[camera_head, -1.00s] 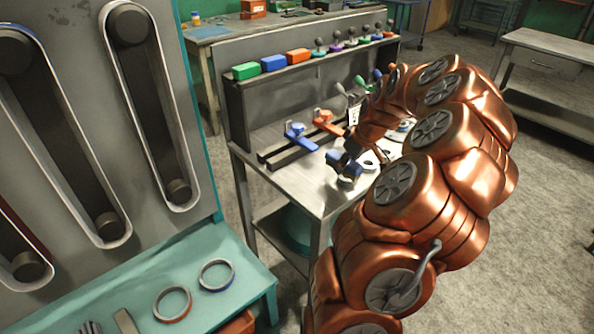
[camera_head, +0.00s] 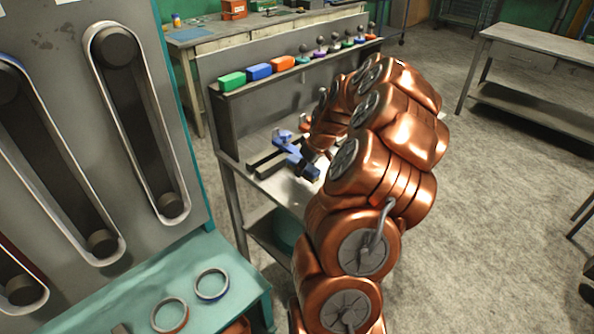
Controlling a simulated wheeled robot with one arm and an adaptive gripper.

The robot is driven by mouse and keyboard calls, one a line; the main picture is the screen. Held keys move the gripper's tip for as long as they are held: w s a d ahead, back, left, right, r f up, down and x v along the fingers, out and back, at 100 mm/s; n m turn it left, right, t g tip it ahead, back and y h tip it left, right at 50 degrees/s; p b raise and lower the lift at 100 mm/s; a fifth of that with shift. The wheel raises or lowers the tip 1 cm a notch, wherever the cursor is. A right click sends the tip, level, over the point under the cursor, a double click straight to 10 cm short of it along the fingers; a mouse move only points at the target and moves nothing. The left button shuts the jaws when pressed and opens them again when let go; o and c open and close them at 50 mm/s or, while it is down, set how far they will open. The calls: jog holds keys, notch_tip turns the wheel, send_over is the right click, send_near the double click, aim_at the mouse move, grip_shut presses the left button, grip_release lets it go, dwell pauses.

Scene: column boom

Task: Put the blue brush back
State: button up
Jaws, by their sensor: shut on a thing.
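My gripper (camera_head: 308,167) is over the metal bench in the middle of the view, partly hidden by my copper arm. It is shut on a small dark and blue thing (camera_head: 305,174), which appears to be the blue brush; its shape is hard to make out. Just beyond it, a blue fixture (camera_head: 285,140) with a knob sits on dark rails (camera_head: 266,160) on the bench. The held thing overlaps the near end of this fixture in the picture, and I cannot tell whether they touch.
The bench's upper shelf (camera_head: 222,91) carries a green block (camera_head: 231,81), a blue block (camera_head: 258,71), an orange block (camera_head: 284,63) and several knobbed items. A teal table (camera_head: 235,300) with rings stands front left, beside a grey belt panel (camera_head: 140,215). Open floor lies right.

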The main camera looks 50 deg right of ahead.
aim_at(297, 182)
jog(key=shift+w+a+p, duration=0.2)
jog(key=shift+w+a, duration=0.05)
jog(key=shift+w, duration=0.3)
jog(key=shift+w+a+p, duration=0.2)
jog(key=shift+w+a, duration=0.05)
jog(key=shift+w, duration=0.3)
notch_tip(297, 182, down, 3)
jog(key=shift+p, duration=0.8)
jog(key=shift+f, duration=0.35)
jog(key=shift+f, duration=0.2)
jog(key=o, duration=1.1)
